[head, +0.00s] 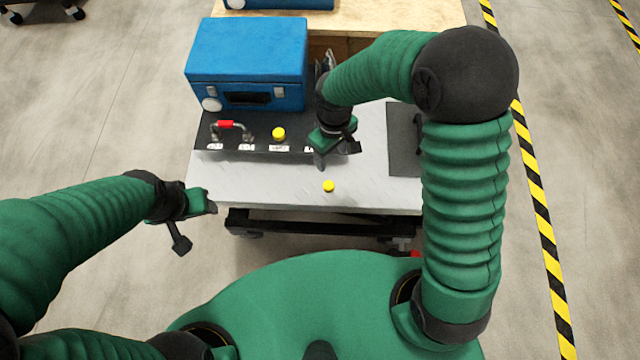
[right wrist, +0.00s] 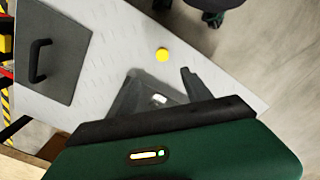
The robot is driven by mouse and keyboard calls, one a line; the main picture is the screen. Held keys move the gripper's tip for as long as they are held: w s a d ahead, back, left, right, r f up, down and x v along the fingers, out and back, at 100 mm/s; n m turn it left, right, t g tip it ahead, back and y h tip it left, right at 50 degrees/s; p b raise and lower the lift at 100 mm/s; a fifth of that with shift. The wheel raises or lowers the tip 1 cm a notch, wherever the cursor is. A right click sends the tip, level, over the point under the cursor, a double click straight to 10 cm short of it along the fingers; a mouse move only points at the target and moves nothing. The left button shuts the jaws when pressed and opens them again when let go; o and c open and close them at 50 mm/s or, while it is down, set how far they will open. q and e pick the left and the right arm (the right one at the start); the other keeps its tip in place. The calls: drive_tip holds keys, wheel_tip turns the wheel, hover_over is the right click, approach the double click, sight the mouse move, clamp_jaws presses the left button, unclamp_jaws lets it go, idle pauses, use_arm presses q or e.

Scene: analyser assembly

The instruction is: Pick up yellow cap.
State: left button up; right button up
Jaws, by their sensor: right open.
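A small yellow cap (head: 328,186) lies loose on the light grey tabletop (head: 250,184) near its front edge. A second yellow cap (head: 279,133) sits on the black panel in front of the blue box. My right gripper (head: 336,158) is open above the table, behind the loose cap and apart from it. In the right wrist view the loose yellow cap (right wrist: 162,55) shows beyond my open, empty fingers (right wrist: 165,88). My left gripper (head: 196,222) is off the table's left front corner; its jaw opening is not clear.
A blue analyser box (head: 247,62) stands at the back left, with a black panel (head: 262,142) holding a red-handled part (head: 225,124). A dark plate with a handle (head: 403,140) lies on the right. The tabletop around the loose cap is clear.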

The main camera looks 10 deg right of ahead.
hover_over(328, 184)
wheel_tip(328, 184, down, 6)
drive_tip(key=f, duration=0.1)
drive_tip(key=f+b, duration=0.1)
drive_tip(key=f, duration=0.3)
drive_tip(key=shift+d, duration=0.25)
drive_tip(key=shift+d+f, duration=0.1)
drive_tip(key=shift+f, duration=0.25)
drive_tip(key=f, duration=0.2)
drive_tip(key=f+b, duration=0.1)
drive_tip(key=f, duration=0.1)
drive_tip(key=shift+s+a+f, duration=0.1)
drive_tip(key=shift+a, duration=0.15)
drive_tip(key=shift+a+f, duration=0.2)
drive_tip(key=shift+f, duration=0.1)
drive_tip(key=shift+d, duration=0.2)
drive_tip(key=c, duration=0.9)
clamp_jaws()
use_arm(q)
drive_tip(key=shift+a+f, duration=0.25)
drive_tip(key=shift+f, duration=0.35)
drive_tip(key=shift+a+f, duration=0.2)
drive_tip(key=shift+f, duration=0.4)
use_arm(e)
drive_tip(key=shift+a, duration=0.15)
